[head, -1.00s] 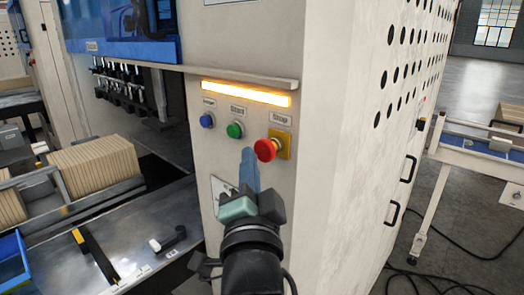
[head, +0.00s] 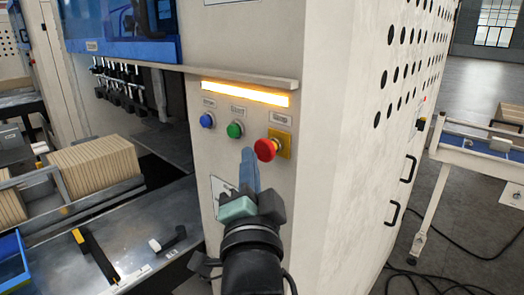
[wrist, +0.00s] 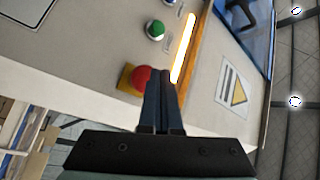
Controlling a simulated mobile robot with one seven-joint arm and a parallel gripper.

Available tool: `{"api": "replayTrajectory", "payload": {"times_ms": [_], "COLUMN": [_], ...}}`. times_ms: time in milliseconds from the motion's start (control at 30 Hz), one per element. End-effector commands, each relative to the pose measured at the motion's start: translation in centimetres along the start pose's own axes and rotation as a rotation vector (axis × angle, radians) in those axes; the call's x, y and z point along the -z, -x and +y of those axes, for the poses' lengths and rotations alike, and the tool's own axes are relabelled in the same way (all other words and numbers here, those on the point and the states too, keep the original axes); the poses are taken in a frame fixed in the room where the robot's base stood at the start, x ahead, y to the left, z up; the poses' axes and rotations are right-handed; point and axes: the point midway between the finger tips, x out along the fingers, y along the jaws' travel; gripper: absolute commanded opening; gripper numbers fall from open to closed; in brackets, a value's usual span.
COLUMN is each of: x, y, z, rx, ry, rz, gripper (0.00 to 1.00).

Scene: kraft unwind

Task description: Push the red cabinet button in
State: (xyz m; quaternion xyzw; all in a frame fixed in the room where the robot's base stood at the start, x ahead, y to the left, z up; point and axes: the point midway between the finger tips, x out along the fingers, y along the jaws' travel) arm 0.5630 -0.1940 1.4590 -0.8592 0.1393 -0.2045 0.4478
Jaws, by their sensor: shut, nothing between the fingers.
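The red button (head: 265,149) is a mushroom head on a yellow square plate, at the right of the cabinet's control panel under the orange light strip. It also shows in the wrist view (wrist: 141,77), partly covered by my fingers. My gripper (head: 248,153) is shut and empty, its blue fingers pointing at the panel just left of and below the red button in the head view. In the wrist view the fingertips (wrist: 166,76) are beside the red button. I cannot tell whether they touch it.
A green button (head: 235,130) and a blue button (head: 207,120) sit left of the red one. The lit orange strip (head: 246,93) runs below a ledge (head: 200,74) that juts out above the panel. A conveyor with cardboard stacks (head: 95,173) stands at the left.

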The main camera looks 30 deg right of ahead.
Motion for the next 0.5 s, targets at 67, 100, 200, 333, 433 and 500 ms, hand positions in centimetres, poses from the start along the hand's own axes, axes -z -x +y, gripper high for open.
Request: {"api": "replayTrajectory", "payload": {"times_ms": [67,100,200,333,433,500], "x": [0.00,0.00,0.00,0.06,0.21,0.34], "y": [0.00,0.00,0.00,-0.06,-0.26,-0.44], "z": [0.00,0.00,0.00,0.05,0.20,0.34], "rx": [0.000,0.000,0.000,0.000,-0.001,-0.001], "ry": [0.000,0.000,0.000,0.000,0.000,0.000], "rz": [0.000,0.000,0.000,0.000,0.001,0.000], "gripper": [0.00,0.00,0.00,0.00,0.00,0.00]}}
